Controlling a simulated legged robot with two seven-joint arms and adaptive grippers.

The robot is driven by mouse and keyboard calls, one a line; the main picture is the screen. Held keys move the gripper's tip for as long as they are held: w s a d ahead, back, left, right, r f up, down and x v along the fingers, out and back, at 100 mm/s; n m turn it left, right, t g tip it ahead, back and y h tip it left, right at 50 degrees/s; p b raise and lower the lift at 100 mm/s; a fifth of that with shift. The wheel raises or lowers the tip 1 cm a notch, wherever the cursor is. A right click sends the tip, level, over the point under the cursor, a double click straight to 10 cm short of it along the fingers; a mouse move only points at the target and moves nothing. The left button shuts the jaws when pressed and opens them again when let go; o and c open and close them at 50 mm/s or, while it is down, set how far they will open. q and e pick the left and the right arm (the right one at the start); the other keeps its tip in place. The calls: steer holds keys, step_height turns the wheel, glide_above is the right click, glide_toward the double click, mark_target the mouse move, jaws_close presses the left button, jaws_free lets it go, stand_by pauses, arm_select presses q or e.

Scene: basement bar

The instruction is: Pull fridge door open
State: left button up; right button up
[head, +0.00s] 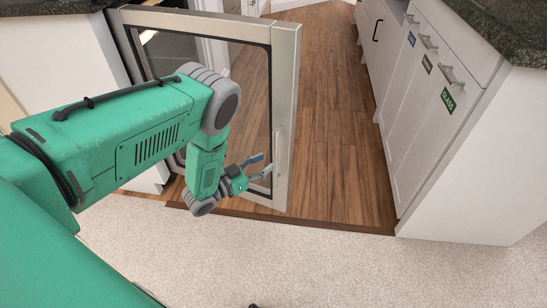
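The fridge door (284,110) is a glass pane in a brushed-metal frame. It stands swung out from the left counter over the wood floor, which shows through the glass. A slim vertical handle (277,152) runs along its free right side. My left gripper (266,165) is in front of the lower part of the pane, just left of the handle. Its two fingers are spread apart with nothing visible between them. Whether a fingertip touches the door cannot be told. My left arm covers much of the pane and the fridge's inside. My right gripper is not in view.
White cabinets (420,105) with drawers, labels and a dark stone top (500,25) line the right side. A white counter panel (55,75) stands at left. Wood floor (340,130) lies clear between door and cabinets. Pale speckled floor (350,265) is open in front.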

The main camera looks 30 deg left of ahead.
arm_select(q)
steer(key=v, duration=0.7)
stand_by(0.4)
